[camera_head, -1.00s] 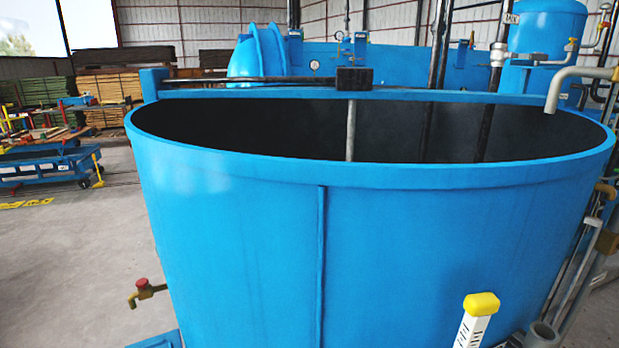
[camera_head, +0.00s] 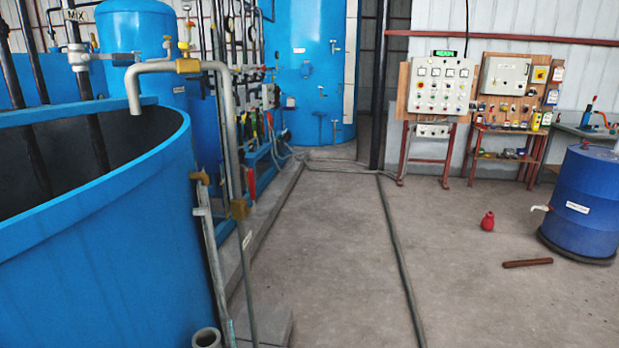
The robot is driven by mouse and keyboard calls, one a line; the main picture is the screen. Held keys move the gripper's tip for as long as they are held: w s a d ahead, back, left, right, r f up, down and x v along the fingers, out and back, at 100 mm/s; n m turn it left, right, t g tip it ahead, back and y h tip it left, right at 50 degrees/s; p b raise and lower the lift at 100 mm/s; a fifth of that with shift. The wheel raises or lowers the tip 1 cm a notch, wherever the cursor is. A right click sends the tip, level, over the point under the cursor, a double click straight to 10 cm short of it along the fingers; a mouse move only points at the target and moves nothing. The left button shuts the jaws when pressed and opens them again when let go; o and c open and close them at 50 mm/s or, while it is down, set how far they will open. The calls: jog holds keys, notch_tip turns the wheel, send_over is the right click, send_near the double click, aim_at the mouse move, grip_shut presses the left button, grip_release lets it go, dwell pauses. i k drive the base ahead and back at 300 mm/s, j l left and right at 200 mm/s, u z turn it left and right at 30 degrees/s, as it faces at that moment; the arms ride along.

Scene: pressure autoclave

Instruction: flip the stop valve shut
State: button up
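I cannot tell for certain which fitting is the stop valve. A grey pipe (camera_head: 150,67) curves over the rim of the open blue tank (camera_head: 110,215) and has a brass fitting (camera_head: 188,66) near its bend. A lower brass fitting (camera_head: 239,209) sits on the upright pipe beside the tank. A red handle-like part (camera_head: 251,183) hangs among the pipework to its right. Several small valves with coloured handles (camera_head: 268,120) are farther back, too small to read. My gripper is not in view.
A long strip of bare concrete floor (camera_head: 320,250) lies right of the tank, with a dark hose (camera_head: 400,262) along it. A control panel (camera_head: 440,87) stands at the back.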

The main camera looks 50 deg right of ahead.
aim_at(250, 174)
jog(key=z, duration=0.7)
